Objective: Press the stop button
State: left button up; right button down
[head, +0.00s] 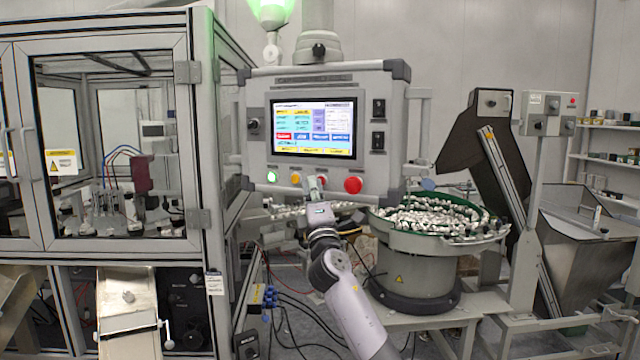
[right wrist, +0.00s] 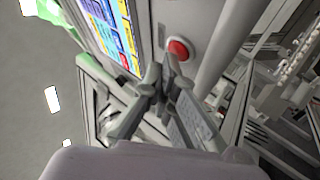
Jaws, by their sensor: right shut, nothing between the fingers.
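The control panel (head: 262,120) carries a row of buttons under its screen. A large red button (head: 353,184) sits at the right end of that row; which button is labelled stop cannot be read. In the right wrist view a round red button (right wrist: 178,50) shows just beyond the fingertips. My right gripper (head: 314,182) is shut and empty, raised at the button row, left of the large red button. It partly covers the row between the yellow button (head: 295,178) and the red one. Its closed fingers (right wrist: 160,72) show in the right wrist view; contact cannot be told. My left gripper is not in view.
A lit green-white button (head: 272,176) is at the row's left. A glazed machine cabinet (head: 205,130) stands left of the panel. A bowl feeder (head: 415,260) full of small parts stands below right. Cables hang below the panel.

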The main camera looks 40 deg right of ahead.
jog(key=shift+w+d, duration=0.1)
jog(key=shift+d, duration=0.1)
dwell(0.4)
jog(key=shift+a, duration=0.15)
jog(key=shift+s+a, duration=0.25)
jog(key=shift+a, duration=0.05)
jog(key=s+a, duration=0.1)
jog(key=s+a+p, duration=0.1)
jog(key=a, duration=0.1)
jog(key=s+a+p, duration=0.1)
jog(key=a, duration=0.1)
dwell(0.6)
dwell(0.6)
